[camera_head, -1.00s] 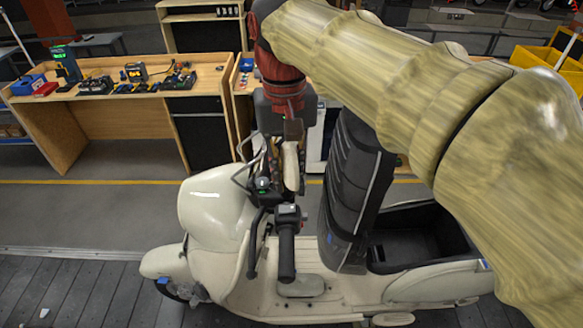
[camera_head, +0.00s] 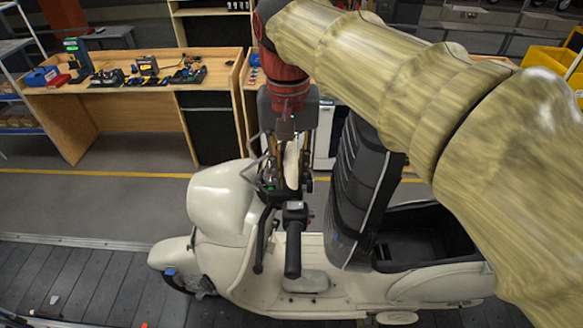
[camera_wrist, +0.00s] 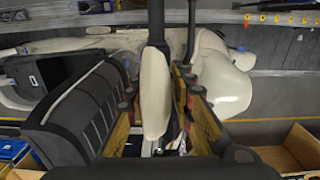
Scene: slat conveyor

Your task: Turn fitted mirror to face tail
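A cream scooter (camera_head: 222,200) stands with its front to the left and its tail to the right. Its fitted mirror, a narrow cream shell (camera_head: 291,165), rises above the handlebar near the dark grips (camera_head: 293,240). In the wrist view the mirror (camera_wrist: 155,92) shows nearly edge-on as a long cream oval. My gripper (camera_head: 288,150) points down over the handlebar. In the wrist view its two yellow-sided fingers (camera_wrist: 157,100) stand either side of the mirror, apart, with narrow gaps showing. Contact is hard to judge. The mirror's glass face is hidden.
A black ribbed seat (camera_head: 360,180) stands raised just right of the handlebar, beside an open dark storage well (camera_head: 420,240). A wooden bench (camera_head: 130,110) with tools is behind. Grey slats (camera_head: 80,285) lie in front on the left.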

